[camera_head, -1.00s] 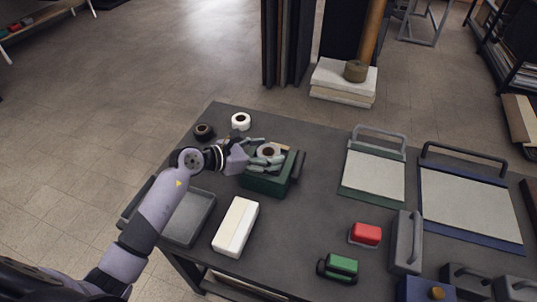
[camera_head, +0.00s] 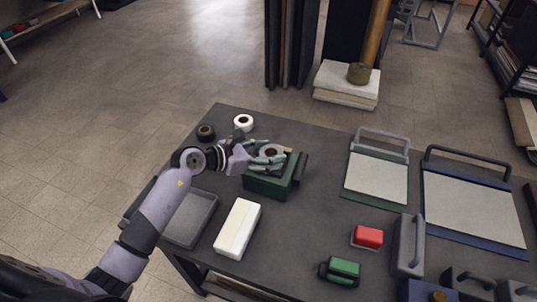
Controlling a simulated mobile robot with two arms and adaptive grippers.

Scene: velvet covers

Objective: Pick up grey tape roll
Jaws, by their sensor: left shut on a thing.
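The grey tape roll (camera_head: 271,150) is on or just above the green box-like holder (camera_head: 268,186); I cannot tell whether it touches the holder. It has a brown core and is partly hidden by fingers. My left gripper (camera_head: 268,160) reaches in from the left over the holder and is shut on the grey tape roll. My right gripper is not in view.
A black tape roll (camera_head: 206,132) and a white tape roll (camera_head: 243,122) lie near the table's far left corner. A grey tray (camera_head: 190,220) and a white block (camera_head: 237,229) are in front. A red block (camera_head: 368,237) and green item (camera_head: 342,270) stand right.

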